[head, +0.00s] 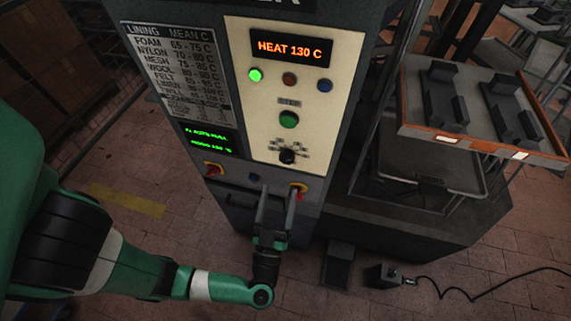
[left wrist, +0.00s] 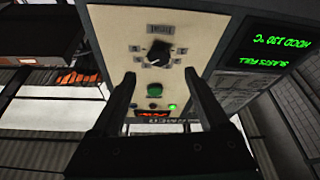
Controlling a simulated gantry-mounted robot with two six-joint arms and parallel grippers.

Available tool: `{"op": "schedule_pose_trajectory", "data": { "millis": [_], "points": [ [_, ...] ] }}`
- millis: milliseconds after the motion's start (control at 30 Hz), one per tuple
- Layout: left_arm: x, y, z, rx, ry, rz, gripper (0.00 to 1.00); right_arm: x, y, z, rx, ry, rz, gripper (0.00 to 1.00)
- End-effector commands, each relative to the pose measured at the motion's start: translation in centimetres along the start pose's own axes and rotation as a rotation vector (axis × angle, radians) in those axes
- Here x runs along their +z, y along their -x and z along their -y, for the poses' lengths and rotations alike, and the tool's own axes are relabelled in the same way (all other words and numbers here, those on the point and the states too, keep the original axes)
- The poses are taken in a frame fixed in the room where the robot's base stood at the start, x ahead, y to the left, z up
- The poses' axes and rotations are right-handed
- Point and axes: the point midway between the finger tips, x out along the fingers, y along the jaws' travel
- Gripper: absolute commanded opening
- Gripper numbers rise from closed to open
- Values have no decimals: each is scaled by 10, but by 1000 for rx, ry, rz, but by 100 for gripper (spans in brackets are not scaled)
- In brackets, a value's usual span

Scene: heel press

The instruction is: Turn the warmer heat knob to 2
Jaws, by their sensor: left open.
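The heat knob (head: 287,156) is a small black dial low on the cream panel of the machine, with small labels around it. It also shows in the left wrist view (left wrist: 158,52), upside down, with a light pointer mark. Its labels are too small to read surely. My left gripper (head: 277,196) is open and empty, below the knob and apart from it. In the left wrist view the two fingers (left wrist: 160,82) stand apart, with the knob beyond their tips. The orange display (head: 290,48) reads HEAT 130 C. My right gripper is not in view.
Above the knob are a green button (head: 289,120) and a row of three lamps, the green one (head: 256,75) lit. A small green-text screen (head: 208,138) and a lining temperature chart (head: 180,75) are at left. A tray rack (head: 480,140) stands at right.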

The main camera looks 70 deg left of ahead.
Motion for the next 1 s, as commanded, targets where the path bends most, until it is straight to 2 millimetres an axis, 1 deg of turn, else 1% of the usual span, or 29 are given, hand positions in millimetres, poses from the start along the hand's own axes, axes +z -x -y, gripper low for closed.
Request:
{"op": "schedule_pose_trajectory", "data": {
  "millis": [33,200,333,400,500,733,767,800,967,1000],
  "points": [
    [0,-12,2,-10,0,-2,78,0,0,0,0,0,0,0],
    [0,-49,2,-10,0,-3,78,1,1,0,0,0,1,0],
    [0,-71,1,-5,1,-2,78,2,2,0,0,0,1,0],
    [0,-79,0,-3,1,-2,78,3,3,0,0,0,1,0],
    [0,-85,0,-1,1,-2,78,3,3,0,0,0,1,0],
    [0,-86,0,1,1,-1,78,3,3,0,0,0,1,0],
    [0,-86,0,1,1,-1,76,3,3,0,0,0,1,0],
    [0,-86,0,0,1,-1,69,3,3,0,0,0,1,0],
    [0,-86,0,0,1,-1,40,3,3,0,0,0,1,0],
    [0,-86,0,1,1,-1,33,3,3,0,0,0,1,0]
  ]
}}
